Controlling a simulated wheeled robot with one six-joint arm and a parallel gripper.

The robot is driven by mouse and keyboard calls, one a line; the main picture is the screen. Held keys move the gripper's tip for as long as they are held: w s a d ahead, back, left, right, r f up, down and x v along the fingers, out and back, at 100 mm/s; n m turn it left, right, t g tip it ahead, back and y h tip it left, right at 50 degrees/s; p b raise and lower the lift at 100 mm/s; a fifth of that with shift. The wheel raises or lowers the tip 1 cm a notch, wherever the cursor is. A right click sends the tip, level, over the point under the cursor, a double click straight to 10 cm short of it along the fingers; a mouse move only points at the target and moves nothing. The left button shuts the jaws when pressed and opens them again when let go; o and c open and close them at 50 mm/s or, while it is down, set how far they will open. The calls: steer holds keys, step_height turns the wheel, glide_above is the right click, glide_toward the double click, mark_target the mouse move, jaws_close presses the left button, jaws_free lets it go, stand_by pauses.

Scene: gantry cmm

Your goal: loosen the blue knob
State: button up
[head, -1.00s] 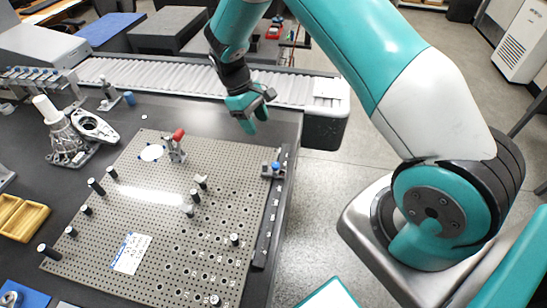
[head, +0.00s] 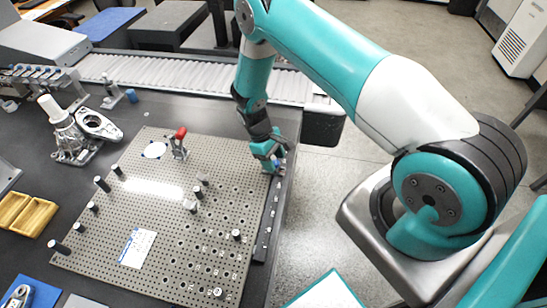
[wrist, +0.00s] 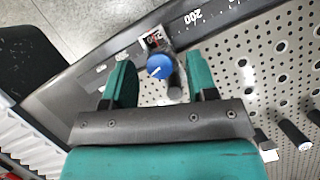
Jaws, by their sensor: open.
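The blue knob (wrist: 159,67) shows in the wrist view, round with a white pointer line, on a small block at the dark scale rail along the plate's edge. In the head view my gripper (head: 272,165) is over that rail at the plate's right edge and mostly hides the knob. In the wrist view my gripper (wrist: 161,85) is open, with a teal finger on each side of the knob as seen from the camera. The knob appears between and slightly beyond the fingertips. I cannot tell whether either finger touches it.
The perforated plate (head: 150,215) carries several black pins and a red-handled clamp (head: 180,140). A dark post (wrist: 174,84) stands right beside the knob. A roller conveyor (head: 180,80) runs behind. Open floor lies right of the table.

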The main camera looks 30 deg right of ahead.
steer(key=c, duration=0.9)
steer(key=shift+c, duration=0.2)
steer(key=shift+n, duration=0.3)
steer(key=shift+a+n+t+h+b, duration=0.1)
steer(key=shift+n+t+h+b, duration=0.25)
steer(key=shift+n+b, duration=0.4)
steer(key=shift+s+n+t+h, duration=0.1)
steer(key=shift+n+t+h, duration=0.4)
steer(key=shift+n, duration=1.35)
steer(key=o, duration=0.9)
